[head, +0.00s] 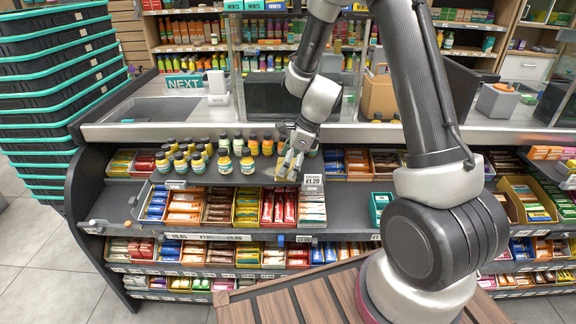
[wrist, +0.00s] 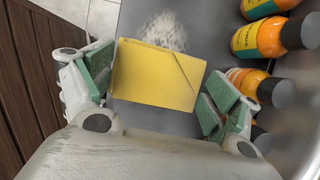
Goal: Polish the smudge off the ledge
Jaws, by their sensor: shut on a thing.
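My gripper (head: 291,158) is low over the grey ledge (head: 232,179) that carries the bottles. In the wrist view my gripper (wrist: 158,92) has its green-padded fingers on either side of a yellow cloth or pad (wrist: 157,76), flat and square, and is shut on it. The smudge (wrist: 165,31) is a whitish, speckled patch on the grey ledge, just beyond the yellow pad's far edge. The pad may cover part of it. I cannot tell whether the pad touches the ledge.
Several bottles (wrist: 268,38) with orange contents and dark caps stand close to my right finger in the wrist view. Candy boxes (head: 282,207) fill the shelf below.

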